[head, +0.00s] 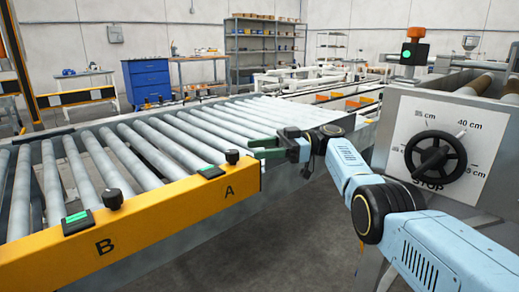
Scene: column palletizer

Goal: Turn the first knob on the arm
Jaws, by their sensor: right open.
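A yellow arm (165,212) marked A and B runs along the front of the roller conveyor. A black knob (232,156) stands on it near the letter A, and a second black knob (113,199) stands near the letter B. My right gripper (256,149) comes in from the right with its dark fingers pointing left. It is open and empty, just right of the knob by A and seemingly apart from it. My left gripper is out of view.
Green-lit black boxes (211,172) sit beside the knobs. The roller conveyor (150,145) lies behind the yellow arm. At right, a grey machine carries a black handwheel (436,157) on a centimetre dial. Bare floor (300,235) lies in front.

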